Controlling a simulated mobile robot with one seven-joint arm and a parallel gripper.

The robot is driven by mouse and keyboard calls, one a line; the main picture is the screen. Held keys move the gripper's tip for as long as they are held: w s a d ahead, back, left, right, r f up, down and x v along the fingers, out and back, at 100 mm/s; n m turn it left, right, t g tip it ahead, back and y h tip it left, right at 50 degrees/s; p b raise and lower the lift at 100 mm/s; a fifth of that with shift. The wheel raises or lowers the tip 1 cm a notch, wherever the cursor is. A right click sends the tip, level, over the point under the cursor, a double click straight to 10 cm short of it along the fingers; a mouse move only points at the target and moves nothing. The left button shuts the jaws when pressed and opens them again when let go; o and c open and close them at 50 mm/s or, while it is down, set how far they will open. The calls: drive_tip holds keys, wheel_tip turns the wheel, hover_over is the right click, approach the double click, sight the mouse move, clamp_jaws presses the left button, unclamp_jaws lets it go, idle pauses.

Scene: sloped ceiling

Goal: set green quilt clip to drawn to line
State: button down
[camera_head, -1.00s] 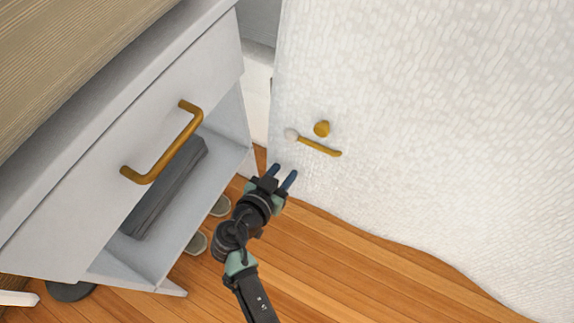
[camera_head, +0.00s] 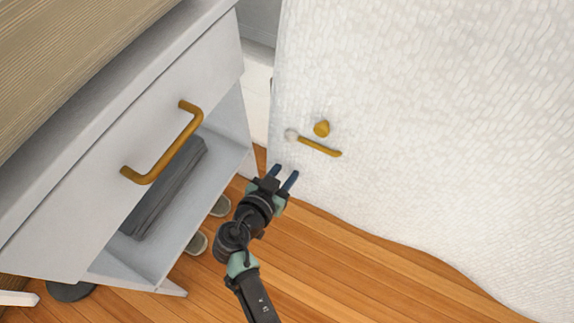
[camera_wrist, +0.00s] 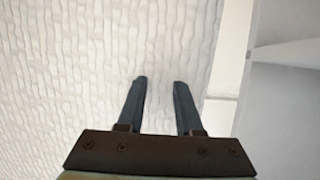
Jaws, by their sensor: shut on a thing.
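The white textured quilt (camera_head: 430,110) hangs on the right in the head view and fills the left of the wrist view (camera_wrist: 60,60). I see no green clip on it. A gold knob (camera_head: 321,129) and a thin gold bar (camera_head: 320,147) with a whitish round end show near its left edge. My gripper (camera_head: 284,177) is below them at the quilt's lower left edge, apart from the gold pieces. Its dark blue fingers, which show in the wrist view (camera_wrist: 160,82), stand apart with quilt cloth between or behind them. They are shut on the quilt; the fingertip contact is not clear.
A white cabinet (camera_head: 85,215) with a gold drawer handle (camera_head: 160,145) stands close on the left. Its open shelf holds a folded dark grey cloth (camera_head: 165,190). Grey slippers (camera_head: 197,243) lie beside it. The wooden floor (camera_head: 380,275) is clear at the lower right.

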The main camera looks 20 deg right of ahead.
drive_tip(key=s+d, duration=0.3)
drive_tip(key=s, duration=0.1)
drive_tip(key=shift+s+d, duration=0.35)
drive_tip(key=shift+s, duration=0.05)
drive_tip(key=c, duration=0.6)
unclamp_jaws()
drive_tip(key=p+v, duration=0.6)
drive_tip(key=v, duration=0.7)
